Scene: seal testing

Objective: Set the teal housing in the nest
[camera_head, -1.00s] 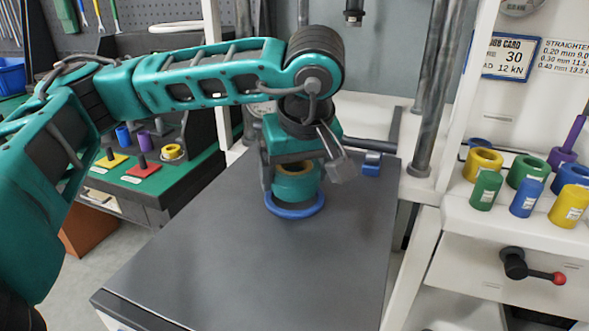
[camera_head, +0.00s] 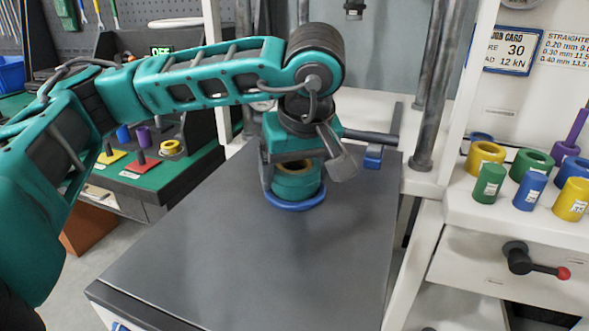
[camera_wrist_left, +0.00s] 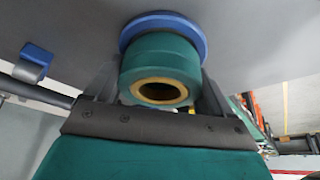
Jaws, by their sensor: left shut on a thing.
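The teal housing (camera_head: 298,185) is a short, thick cylinder with a brass-yellow lining around its bore. My left gripper (camera_wrist_left: 158,88) is shut on it, with one finger on each side in the left wrist view. The housing stands upright at the blue ring of the nest (camera_head: 295,204), on the dark grey table top. The ring also shows behind the housing (camera_wrist_left: 160,80) in the left wrist view, around its far end. I cannot tell whether the housing is fully seated or slightly above the ring. The gripper hides part of its top. My right gripper is not in view.
A small blue block (camera_head: 373,157) sits on the table (camera_head: 250,265) behind and right of the nest. Grey press columns (camera_head: 436,90) stand behind. A white shelf at right bears several coloured cylinders, including a green one (camera_head: 490,184). The front of the table is clear.

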